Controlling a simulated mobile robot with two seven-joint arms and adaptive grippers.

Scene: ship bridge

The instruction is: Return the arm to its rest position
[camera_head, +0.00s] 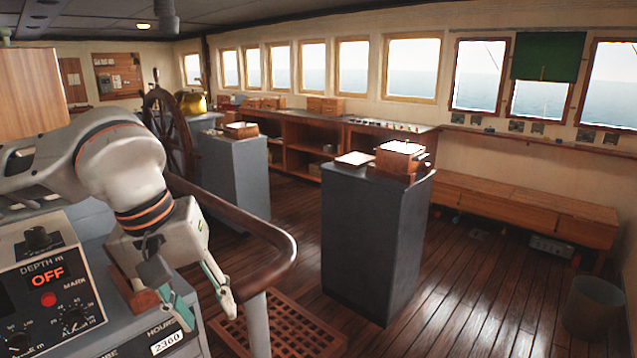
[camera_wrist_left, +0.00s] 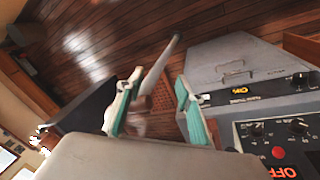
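My left arm comes in from the left in the head view, bent over the grey console. My left gripper (camera_head: 203,298) points down beside the console's front edge, its two teal-padded fingers spread apart. In the left wrist view, the gripper (camera_wrist_left: 157,108) is also open, with a gap between the fingers and no object clearly held. The deck and part of a rail show past the fingers. My right gripper is in neither view.
The grey console (camera_head: 60,290) with its depth meter is close to the left gripper. A curved wooden handrail (camera_head: 262,232) runs just right of it, above a wooden grating (camera_head: 290,328). A grey pedestal (camera_head: 368,240) stands farther right. Open deck lies between.

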